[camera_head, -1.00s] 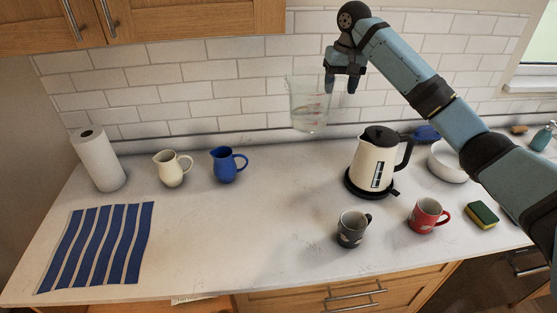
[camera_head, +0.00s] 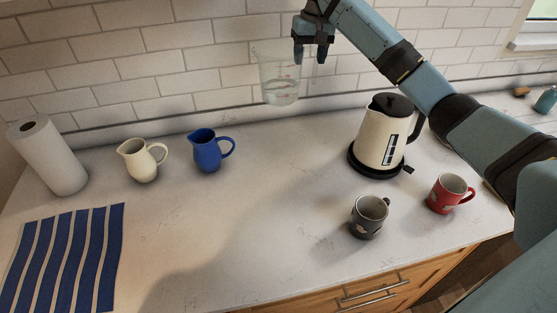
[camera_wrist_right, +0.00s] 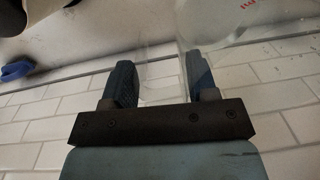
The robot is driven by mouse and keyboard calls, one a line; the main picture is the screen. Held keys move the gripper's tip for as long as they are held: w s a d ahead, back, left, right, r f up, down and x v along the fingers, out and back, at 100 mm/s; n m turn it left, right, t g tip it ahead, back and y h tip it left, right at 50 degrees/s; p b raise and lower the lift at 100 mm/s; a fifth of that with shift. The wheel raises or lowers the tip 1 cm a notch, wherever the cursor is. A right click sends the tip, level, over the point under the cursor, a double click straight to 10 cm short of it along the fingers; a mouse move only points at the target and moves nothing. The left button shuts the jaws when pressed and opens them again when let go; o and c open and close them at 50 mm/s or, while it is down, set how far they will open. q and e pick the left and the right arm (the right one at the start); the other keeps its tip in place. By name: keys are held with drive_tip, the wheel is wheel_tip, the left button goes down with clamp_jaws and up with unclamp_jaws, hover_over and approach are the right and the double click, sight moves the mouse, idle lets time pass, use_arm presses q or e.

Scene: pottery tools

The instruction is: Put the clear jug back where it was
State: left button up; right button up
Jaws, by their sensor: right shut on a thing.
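The clear jug (camera_head: 280,82) hangs in the air above the back of the counter, in front of the tiled wall. It looks upright and seems to hold some clear liquid low down. My right gripper (camera_head: 314,52) is shut on its handle side, at the jug's right. In the right wrist view the two dark fingers of the gripper (camera_wrist_right: 160,85) stand on either side of a transparent part of the jug (camera_wrist_right: 215,25). The exact grip on the handle is hard to see through the glass. My left gripper is not in view.
A blue jug (camera_head: 208,153) and a cream jug (camera_head: 141,162) stand left of centre. A kettle (camera_head: 378,140) stands right, with a grey mug (camera_head: 367,218) and a red mug (camera_head: 447,194) before it. Mid-counter is clear.

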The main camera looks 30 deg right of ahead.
wheel_tip(320, 180, down, 21)
drive_tip(key=shift+w+p, duration=0.15)
drive_tip(key=shift+p, duration=0.25)
drive_tip(key=shift+f, duration=0.1)
drive_tip(key=o, duration=1.1)
drive_tip(key=shift+f, duration=0.1)
drive_tip(key=r, duration=1.2)
drive_tip(key=shift+s+d+r+b, duration=0.15)
drive_tip(key=shift+s+d+b, duration=0.05)
drive_tip(key=shift+d+b, duration=0.15)
